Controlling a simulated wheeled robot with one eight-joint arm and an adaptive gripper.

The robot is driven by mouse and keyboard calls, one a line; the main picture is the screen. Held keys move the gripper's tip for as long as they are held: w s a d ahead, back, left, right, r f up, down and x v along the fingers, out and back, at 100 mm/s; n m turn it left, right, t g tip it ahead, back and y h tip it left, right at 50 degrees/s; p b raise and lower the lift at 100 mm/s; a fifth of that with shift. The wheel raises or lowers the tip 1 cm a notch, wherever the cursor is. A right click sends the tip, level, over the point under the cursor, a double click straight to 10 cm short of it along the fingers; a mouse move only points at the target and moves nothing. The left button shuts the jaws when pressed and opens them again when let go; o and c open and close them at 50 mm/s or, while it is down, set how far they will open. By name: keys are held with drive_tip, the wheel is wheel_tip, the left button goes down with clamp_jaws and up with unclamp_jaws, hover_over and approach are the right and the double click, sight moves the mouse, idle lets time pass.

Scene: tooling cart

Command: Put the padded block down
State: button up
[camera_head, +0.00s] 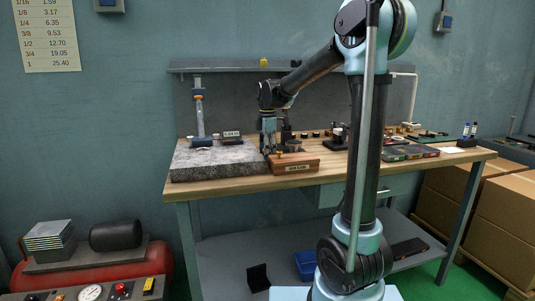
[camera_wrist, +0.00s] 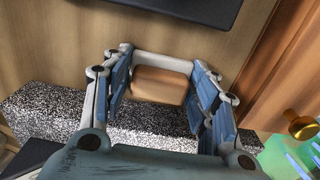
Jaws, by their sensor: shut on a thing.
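The padded block (camera_wrist: 160,86) is a tan-brown piece with rounded edges, seen between my gripper's fingers in the wrist view. My gripper (camera_wrist: 160,80) is shut on it, with blue-padded fingers on its left and right sides. In the head view my gripper (camera_head: 268,149) points down at the right end of the speckled granite slab (camera_head: 215,160), beside a wooden box. The block cannot be made out in the head view. Whether its underside touches a surface cannot be told.
The wooden box (camera_head: 294,167) with a label stands right of the slab; its brass knob (camera_wrist: 300,125) shows in the wrist view. A small display (camera_head: 232,134) and a tall gauge stand (camera_head: 199,110) are at the slab's back. Bare wooden benchtop (camera_head: 345,162) lies right of the box.

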drive_tip(key=shift+f, duration=0.1)
drive_tip(key=o, duration=1)
drive_tip(key=shift+o, duration=0.2)
wheel_tip(320, 180, up, 18)
drive_tip(key=shift+w, duration=0.45)
drive_tip(key=shift+s+d, duration=0.1)
